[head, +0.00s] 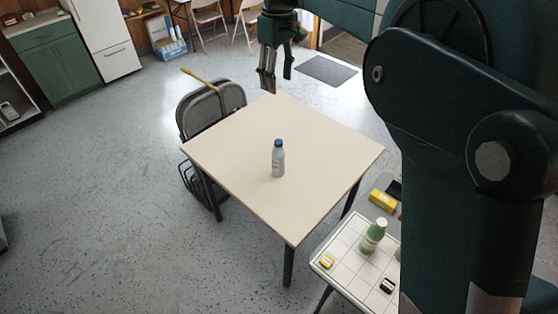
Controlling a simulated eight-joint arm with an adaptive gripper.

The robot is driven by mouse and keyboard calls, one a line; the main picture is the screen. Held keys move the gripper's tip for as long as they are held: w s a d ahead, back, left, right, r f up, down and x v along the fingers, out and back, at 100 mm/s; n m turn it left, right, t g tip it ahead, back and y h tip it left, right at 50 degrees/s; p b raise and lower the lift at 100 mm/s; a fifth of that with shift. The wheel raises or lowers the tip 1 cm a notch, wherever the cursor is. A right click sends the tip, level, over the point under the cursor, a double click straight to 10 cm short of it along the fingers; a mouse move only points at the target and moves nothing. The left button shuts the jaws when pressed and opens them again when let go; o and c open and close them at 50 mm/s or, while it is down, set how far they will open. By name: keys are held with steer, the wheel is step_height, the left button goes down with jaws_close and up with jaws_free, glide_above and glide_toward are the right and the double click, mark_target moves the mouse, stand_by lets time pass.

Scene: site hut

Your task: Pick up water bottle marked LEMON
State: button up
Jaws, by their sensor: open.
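A clear bluish bottle with a blue cap (278,160) stands upright near the middle of the cream-topped table (240,190). It has a pale label, too small to read. A green bottle with a white cap (373,237) stands on the white gridded side table (345,262) at the lower right; its label is also unreadable. I cannot tell which bottle is marked LEMON. My gripper (272,88) is open and empty, pointing down above the far corner of the cream table, apart from both bottles.
Another green item beside the green bottle is mostly hidden by my arm. A yellow box (382,200) and small yellow and black items lie around the side table. Folding chairs (207,104) stand at the cream table's left. Most of the tabletop is bare.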

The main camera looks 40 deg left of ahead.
mark_target(279, 142)
step_height(279, 142, down, 30)
steer(key=shift+w+d+r, duration=0.1)
steer(key=shift+d+r, duration=0.05)
steer(key=shift+f, duration=1.3)
steer(key=shift+f, duration=2.6)
steer(key=c, duration=1.2)
steer(key=shift+r, duration=0.15)
steer(key=shift+r, duration=4.85)
